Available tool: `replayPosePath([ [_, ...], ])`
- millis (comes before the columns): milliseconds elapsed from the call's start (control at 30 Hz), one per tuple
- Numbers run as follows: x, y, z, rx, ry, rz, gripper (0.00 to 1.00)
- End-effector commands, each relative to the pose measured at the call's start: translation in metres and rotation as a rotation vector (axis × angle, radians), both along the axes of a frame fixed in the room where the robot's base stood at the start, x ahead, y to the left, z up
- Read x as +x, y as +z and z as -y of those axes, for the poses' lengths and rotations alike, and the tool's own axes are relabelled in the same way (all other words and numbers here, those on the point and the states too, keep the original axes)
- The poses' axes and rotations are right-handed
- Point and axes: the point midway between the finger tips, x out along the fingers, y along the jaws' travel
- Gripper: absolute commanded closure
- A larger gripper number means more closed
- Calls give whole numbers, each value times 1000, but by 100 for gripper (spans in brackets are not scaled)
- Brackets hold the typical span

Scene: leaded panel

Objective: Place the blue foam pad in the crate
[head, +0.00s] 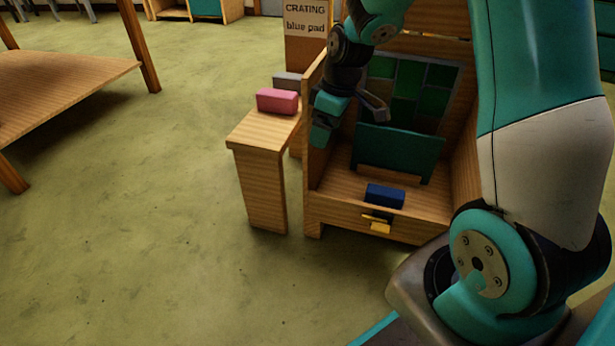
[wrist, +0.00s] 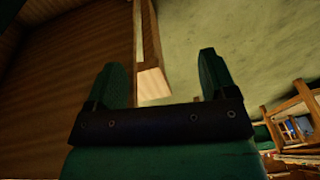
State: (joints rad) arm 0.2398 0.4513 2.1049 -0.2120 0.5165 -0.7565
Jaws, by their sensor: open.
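The blue foam pad (head: 384,195) lies flat inside the wooden crate (head: 330,205), on its floor near the low front edge, in the head view. Behind the pad a dark teal board (head: 398,150) stands upright in the crate. My gripper (head: 348,118) is above the crate's left side, up and to the left of the pad and apart from it. It is open, with nothing between its fingers. In the wrist view my gripper (wrist: 163,72) shows two spread fingers with a gap between them. The pad is not in the wrist view.
A leaded panel of green panes (head: 408,90) stands at the crate's back. A pink block (head: 277,101) and a grey block (head: 287,79) rest on a wooden stand (head: 262,132) left of the crate. A sign (head: 305,18) reads "CRATING blue pad".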

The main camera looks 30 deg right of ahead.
Motion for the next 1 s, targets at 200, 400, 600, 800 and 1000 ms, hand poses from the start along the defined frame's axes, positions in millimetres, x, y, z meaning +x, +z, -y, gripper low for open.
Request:
replayPosePath([
  [200,-101,94,-135,124,10,-19,22],
  [400,-195,124,-184,184,14,-77,22],
  [600,-228,129,-193,199,11,-103,22],
  [800,-228,129,-193,199,8,-103,22],
  [1000,-227,145,-193,200,8,-103,22],
])
